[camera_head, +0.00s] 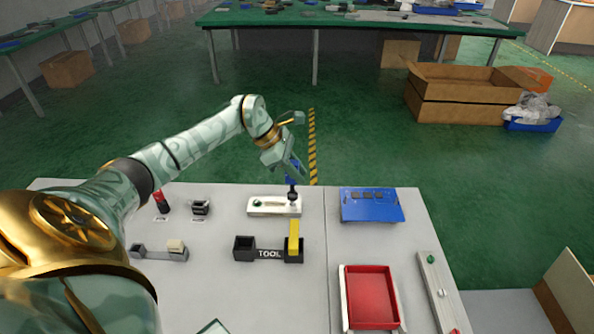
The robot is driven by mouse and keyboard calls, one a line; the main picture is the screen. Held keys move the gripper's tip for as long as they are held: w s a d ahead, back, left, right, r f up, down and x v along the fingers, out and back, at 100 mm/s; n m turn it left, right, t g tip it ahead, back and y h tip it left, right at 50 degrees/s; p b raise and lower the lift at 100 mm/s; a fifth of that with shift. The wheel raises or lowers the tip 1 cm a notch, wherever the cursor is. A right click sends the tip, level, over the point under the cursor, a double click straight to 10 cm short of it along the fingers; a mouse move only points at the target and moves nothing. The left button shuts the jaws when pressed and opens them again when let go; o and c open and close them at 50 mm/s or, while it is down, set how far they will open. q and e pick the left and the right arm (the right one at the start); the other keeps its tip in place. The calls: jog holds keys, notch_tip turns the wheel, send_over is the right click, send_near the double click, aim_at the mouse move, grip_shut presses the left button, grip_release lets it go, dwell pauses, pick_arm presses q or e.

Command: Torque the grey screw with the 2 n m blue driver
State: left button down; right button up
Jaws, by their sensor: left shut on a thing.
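My left gripper (289,166) is shut on the blue driver (291,181), near the far edge of the table. The driver points down, close to upright, and its dark lower end is over the right end of the pale fixture block (273,206). The tip seems to meet the block there, but it is too small to be sure. A green screw (257,204) shows on the block's left part. The grey screw cannot be made out and may be hidden under the driver.
A dark TOOL holder (268,254) with a yellow block (294,236) stands in front of the fixture. A red driver (161,201) and a black stand (201,208) are left. A blue tray (354,216), red tray (371,298) and pale rail (437,291) lie right.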

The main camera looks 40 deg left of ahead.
pick_arm(q)
jog(key=shift+f, duration=0.2)
jog(key=shift+f+b, duration=0.75)
jog(key=shift+f, duration=0.25)
jog(key=shift+r+m+g+h, duration=0.15)
jog(key=shift+m+g+h, duration=0.25)
jog(key=shift+m, duration=0.6)
jog(key=m+g, duration=0.2)
jog(key=m, duration=0.2)
jog(key=shift+s+g, duration=0.15)
jog(key=shift+g, duration=0.15)
jog(key=m, duration=0.1)
jog(key=m+g, duration=0.2)
jog(key=shift+s+m, duration=0.25)
jog(key=shift+m, duration=0.15)
jog(key=shift+s+m+g, duration=0.1)
jog(key=shift+m+g, duration=0.4)
